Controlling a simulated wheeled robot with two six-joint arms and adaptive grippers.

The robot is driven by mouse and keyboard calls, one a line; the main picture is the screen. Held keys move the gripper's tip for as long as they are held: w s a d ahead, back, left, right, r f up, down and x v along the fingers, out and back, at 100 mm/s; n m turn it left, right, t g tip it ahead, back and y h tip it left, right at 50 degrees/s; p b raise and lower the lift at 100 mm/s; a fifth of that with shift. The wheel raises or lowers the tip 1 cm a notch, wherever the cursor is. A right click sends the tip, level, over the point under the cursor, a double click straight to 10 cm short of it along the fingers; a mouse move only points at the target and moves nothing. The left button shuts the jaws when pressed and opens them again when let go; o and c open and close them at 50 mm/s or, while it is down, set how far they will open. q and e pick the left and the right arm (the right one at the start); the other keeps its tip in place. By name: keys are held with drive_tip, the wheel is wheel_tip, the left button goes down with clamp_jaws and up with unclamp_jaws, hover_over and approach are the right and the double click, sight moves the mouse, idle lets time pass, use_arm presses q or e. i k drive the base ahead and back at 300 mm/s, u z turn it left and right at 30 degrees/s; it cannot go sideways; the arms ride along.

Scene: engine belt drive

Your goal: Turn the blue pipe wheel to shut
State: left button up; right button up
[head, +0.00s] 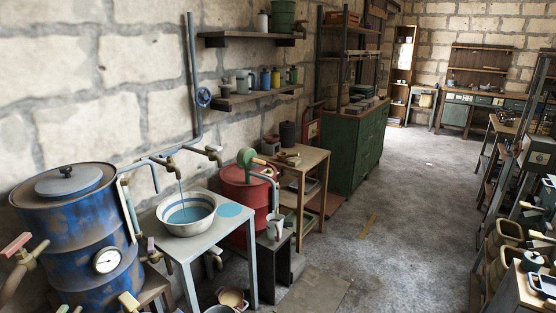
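The blue pipe wheel (203,97) is a small round handwheel on the upright grey pipe (193,60) against the stone wall, left of the shelves. The pipe runs down and bends left along the wall to taps above a small table. A thin blue stream (181,189) falls from a tap (172,165) into a white bowl (187,222) with blue liquid. How far the wheel is turned cannot be told. Neither of my grippers is in view, and nothing touches the wheel.
A blue barrel (75,225) with a gauge stands at the left, and the bowl's table (200,250) stands below the wheel. A red barrel (240,190) and a wooden side table (300,160) are to the right. The grey floor (400,220) is mostly clear; cluttered shelves line the right.

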sight(203, 96)
drive_tip(key=z, duration=0.15)
drive_tip(key=i, duration=1.8)
